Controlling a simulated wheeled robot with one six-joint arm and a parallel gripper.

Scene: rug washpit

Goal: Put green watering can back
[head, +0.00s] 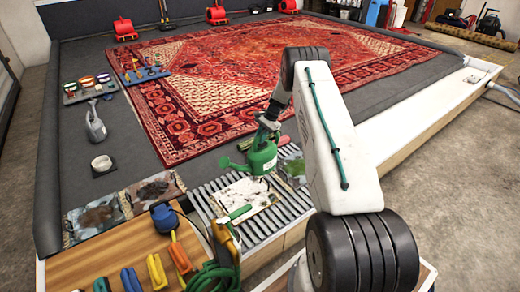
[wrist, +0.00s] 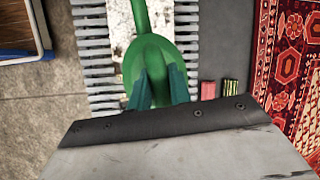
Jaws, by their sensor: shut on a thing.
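The green watering can (head: 262,160) is upright in the head view, at the slatted grate near the pit's front edge, with its spout pointing left. My gripper (head: 268,122) is at the top of the can and shut on it. In the wrist view my gripper (wrist: 157,88) has its two fingers against the green can (wrist: 150,52), whose spout runs up out of the picture. Whether the can's base touches the grate or hangs above it I cannot tell. A grey watering can (head: 96,128) stands apart on the pit floor at left.
A white stained board (head: 240,194) lies on the grate (head: 285,212) by the can. A wooden bench (head: 110,258) with brushes and a green hose (head: 212,277) is at the front left. The patterned red rug (head: 245,65) covers the pit floor behind.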

